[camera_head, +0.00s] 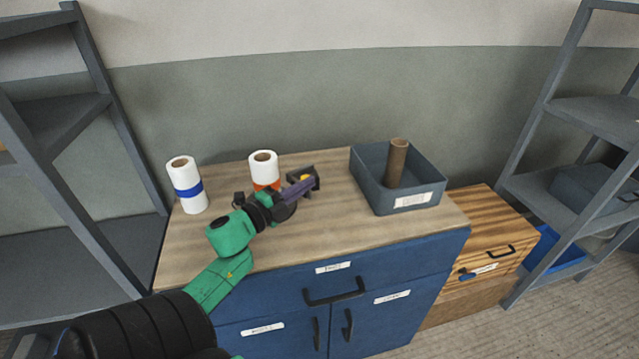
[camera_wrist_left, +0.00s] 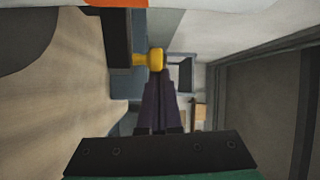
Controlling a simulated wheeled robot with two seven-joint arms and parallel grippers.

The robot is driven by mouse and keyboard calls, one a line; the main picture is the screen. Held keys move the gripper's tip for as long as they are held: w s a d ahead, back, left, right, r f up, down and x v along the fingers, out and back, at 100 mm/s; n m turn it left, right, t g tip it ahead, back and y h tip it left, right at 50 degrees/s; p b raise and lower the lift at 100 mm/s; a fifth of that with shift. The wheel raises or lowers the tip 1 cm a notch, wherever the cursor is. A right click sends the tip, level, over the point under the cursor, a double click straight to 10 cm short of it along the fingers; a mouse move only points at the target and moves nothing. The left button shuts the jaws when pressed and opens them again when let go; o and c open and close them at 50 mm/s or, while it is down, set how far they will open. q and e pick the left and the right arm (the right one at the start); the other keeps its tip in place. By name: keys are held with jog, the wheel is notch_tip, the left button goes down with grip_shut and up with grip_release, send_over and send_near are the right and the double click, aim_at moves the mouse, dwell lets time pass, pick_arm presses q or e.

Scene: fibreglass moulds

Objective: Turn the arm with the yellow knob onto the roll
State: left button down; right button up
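The yellow knob (camera_head: 305,177) sits on a dark arm (camera_head: 300,172) just right of the white roll with the orange band (camera_head: 263,165). In the left wrist view the knob (camera_wrist_left: 157,60) sticks out sideways from the dark arm (camera_wrist_left: 117,40), and the roll's orange band (camera_wrist_left: 118,3) shows at the top edge. My left gripper (camera_head: 314,183) reaches over the counter beside the knob. Its purple fingers (camera_wrist_left: 158,80) lie together, their tips right at the knob; I cannot tell whether they touch it. The arm's mount is partly hidden. My right gripper is not in view.
The wooden counter (camera_head: 330,225) also holds a white roll with a blue band (camera_head: 187,186) at left. A grey bin (camera_head: 430,176) with a brown tube (camera_head: 397,163) stands at right. Grey shelves flank the counter. Its front middle is clear.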

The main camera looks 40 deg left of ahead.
pick_arm(q)
jog(key=a+h, duration=0.1)
jog(key=s+a+m+h, duration=0.1)
jog(key=a, duration=0.1)
jog(key=s+a+m+h, duration=0.1)
jog(key=a, duration=0.1)
jog(key=shift+s+g+p, duration=0.15)
jog(key=shift+g+p, duration=0.15)
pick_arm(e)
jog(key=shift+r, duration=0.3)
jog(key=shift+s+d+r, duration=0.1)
